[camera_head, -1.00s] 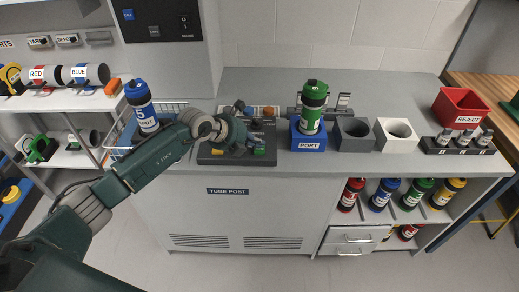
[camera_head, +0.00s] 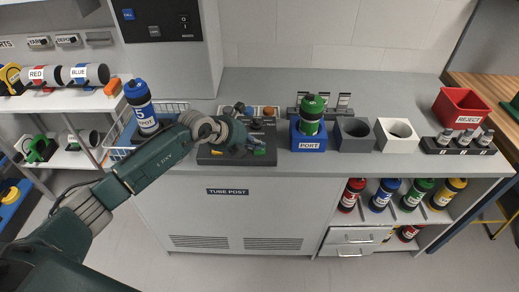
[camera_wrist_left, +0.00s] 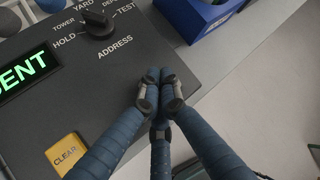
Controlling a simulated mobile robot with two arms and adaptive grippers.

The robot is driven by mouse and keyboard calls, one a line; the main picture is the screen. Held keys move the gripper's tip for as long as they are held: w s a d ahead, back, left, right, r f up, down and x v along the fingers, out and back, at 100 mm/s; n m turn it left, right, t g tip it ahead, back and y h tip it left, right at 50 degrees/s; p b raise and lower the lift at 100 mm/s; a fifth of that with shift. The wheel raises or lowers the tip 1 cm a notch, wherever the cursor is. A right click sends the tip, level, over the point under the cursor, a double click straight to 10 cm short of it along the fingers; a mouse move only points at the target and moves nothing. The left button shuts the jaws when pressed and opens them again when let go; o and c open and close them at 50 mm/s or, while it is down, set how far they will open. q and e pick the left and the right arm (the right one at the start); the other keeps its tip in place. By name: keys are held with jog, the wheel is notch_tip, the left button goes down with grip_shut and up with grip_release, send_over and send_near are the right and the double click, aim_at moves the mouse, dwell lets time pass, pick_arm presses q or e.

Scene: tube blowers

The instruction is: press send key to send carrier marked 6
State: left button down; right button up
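The green carrier (camera_head: 311,108) stands upright in the blue port (camera_head: 308,144), sunk well in; I cannot read its number. The dark console (camera_head: 215,158) lies left of the port. In the left wrist view, the console (camera_wrist_left: 60,110) has a lit green display (camera_wrist_left: 25,68) whose visible letters read "ENT", a black address knob (camera_wrist_left: 97,24) and a yellow CLEAR key (camera_wrist_left: 66,153). A small green key (camera_head: 259,151) shows in the head view; no send label is readable. My left gripper (camera_wrist_left: 160,84) is shut and empty above the console's edge. My right gripper is out of view.
Grey (camera_head: 352,134) and white (camera_head: 397,135) holders sit right of the port. A red reject bin (camera_head: 460,107) stands at far right.

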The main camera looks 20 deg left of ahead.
pick_arm(q)
jog(key=shift+r+p, duration=0.65)
jog(key=shift+r, duration=0.1)
jog(key=shift+r+p, duration=1.95)
jog(key=shift+r, duration=0.65)
jog(key=shift+f, duration=0.1)
jog(key=shift+d, duration=0.1)
